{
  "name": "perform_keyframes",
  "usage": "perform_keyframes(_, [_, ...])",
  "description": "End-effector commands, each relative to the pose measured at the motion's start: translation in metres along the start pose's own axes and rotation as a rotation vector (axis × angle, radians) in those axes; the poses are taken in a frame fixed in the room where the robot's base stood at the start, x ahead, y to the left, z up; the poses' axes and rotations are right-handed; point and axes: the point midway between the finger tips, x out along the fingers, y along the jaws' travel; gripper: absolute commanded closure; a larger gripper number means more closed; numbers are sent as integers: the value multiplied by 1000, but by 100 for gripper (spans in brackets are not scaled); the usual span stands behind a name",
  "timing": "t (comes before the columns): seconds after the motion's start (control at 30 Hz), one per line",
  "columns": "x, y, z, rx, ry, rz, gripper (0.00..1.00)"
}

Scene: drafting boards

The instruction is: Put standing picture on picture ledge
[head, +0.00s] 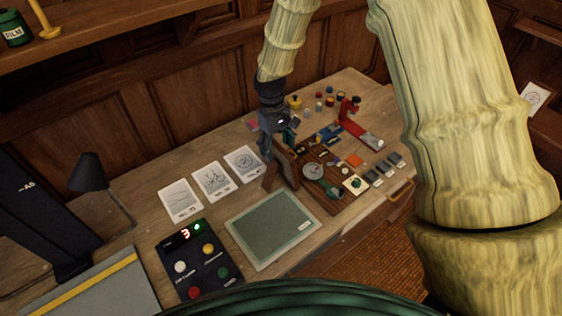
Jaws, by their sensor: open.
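A small brown wooden frame (288,168), which looks like the standing picture, stands tilted on the desk near the middle of the head view. Its picture face cannot be made out. My gripper (278,148) is open and points down at the frame's upper left; one finger hangs to its left and the other is near its top edge. I cannot tell whether they touch it. A wooden ledge (548,122) on the right wall, partly hidden by my arm, bears a white framed drawing (535,97); I cannot tell whether it is the picture ledge.
The desk (150,208) holds three white drawing cards (214,179), a green mat (272,228), a black button box (197,262) and a dark lamp (90,172). A brown board (318,188) with small parts and a red stand (348,108) crowd the right. A shelf (100,40) runs upper left.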

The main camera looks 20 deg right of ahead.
Motion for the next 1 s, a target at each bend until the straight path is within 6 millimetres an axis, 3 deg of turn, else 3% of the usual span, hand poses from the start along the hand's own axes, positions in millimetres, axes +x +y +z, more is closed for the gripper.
perform_keyframes(0.27, [12,2,0,1,-2,-1,34])
perform_keyframes(0.7, [49,4,-2,0,-2,0,34])
perform_keyframes(1.0, [54,4,-2,1,0,0,34])
